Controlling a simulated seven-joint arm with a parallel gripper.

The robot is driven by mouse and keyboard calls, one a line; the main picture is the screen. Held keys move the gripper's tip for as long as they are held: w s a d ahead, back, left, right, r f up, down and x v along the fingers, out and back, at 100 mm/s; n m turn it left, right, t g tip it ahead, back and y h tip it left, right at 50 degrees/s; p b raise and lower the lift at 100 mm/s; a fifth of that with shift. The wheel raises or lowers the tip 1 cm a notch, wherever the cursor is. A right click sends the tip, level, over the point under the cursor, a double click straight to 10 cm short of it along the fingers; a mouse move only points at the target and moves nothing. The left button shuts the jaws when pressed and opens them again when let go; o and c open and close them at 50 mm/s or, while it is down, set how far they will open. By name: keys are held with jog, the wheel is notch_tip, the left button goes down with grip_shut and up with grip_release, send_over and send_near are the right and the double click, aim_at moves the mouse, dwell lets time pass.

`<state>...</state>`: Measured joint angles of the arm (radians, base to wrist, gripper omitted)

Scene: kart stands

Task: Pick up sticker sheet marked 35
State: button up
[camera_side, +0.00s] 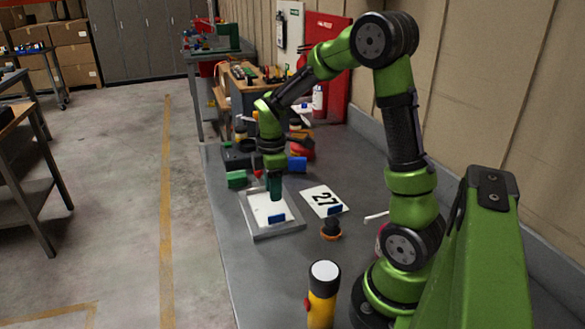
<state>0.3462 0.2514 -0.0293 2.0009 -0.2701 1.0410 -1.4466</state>
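A white sheet (259,206) with a blue tab (277,218) lies in a shallow grey tray (293,228) on the bench. No number can be read on it, as my gripper covers part of it. My gripper (275,198) points down over this sheet, its tips at or just above the surface; I cannot tell if they touch. The fingers show as one dark green block, so their opening is unclear. A second white sheet marked 27 (314,191), also with a blue tab, lies on the bench to the right of the tray. No readable 35 shows.
A yellow and black flashlight-like object (322,298) stands in the front. A small dark object with an orange base (331,230) sits below the 27 sheet. Green (237,179) and blue (297,163) blocks and other clutter lie behind the tray. The bench's front left is clear.

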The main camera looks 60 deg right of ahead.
aim_at(276, 211)
notch_tip(276, 211, down, 3)
jog(key=shift+r, duration=0.15)
jog(key=f, duration=0.5)
jog(key=shift+s, duration=0.35)
grip_shut()
